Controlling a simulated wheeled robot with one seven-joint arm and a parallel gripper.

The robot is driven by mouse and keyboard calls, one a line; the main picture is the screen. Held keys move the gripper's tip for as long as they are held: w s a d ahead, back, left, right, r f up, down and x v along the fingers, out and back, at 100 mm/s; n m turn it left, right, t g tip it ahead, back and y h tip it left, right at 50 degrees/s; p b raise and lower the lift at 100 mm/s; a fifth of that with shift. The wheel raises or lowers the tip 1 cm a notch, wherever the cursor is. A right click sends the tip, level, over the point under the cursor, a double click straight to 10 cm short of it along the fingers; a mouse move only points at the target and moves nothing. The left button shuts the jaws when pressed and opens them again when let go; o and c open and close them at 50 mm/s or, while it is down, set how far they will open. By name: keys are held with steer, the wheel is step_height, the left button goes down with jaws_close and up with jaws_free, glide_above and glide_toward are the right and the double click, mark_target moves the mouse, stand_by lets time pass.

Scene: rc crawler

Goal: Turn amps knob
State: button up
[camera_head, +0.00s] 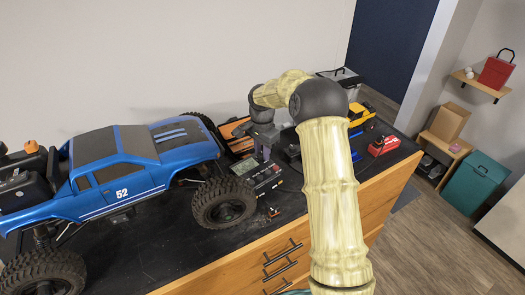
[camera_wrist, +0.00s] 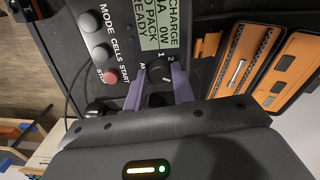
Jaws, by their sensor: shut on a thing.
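The amps knob (camera_wrist: 159,74) is a dark round knob on the front of the charger (camera_wrist: 120,35), beside numbers that include 1 and 2. The charger has a lit display (camera_wrist: 160,27) reading CHARGE, 0W and PACK READY. My gripper (camera_wrist: 160,82) has its two purple fingers on either side of the knob, shut on it. In the head view the charger (camera_head: 264,180) sits on the black bench top right of the blue truck, and my gripper (camera_head: 262,152) reaches down to it. The knob is hidden there.
Orange-and-black parts (camera_wrist: 247,60) lie beside the charger. The blue truck (camera_head: 115,170) fills the bench's left. A yellow vehicle (camera_head: 360,113) and a red box (camera_head: 384,146) are to the right.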

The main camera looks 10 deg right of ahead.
steer(key=shift+a+n, duration=0.1)
steer(key=shift+n, duration=0.3)
steer(key=n, duration=0.2)
steer(key=shift+n, duration=1.2)
steer(key=n, duration=0.4)
steer(key=shift+s, duration=0.1)
steer(key=n+p, duration=0.1)
steer(key=n, duration=0.5)
steer(key=shift+n, duration=1.9)
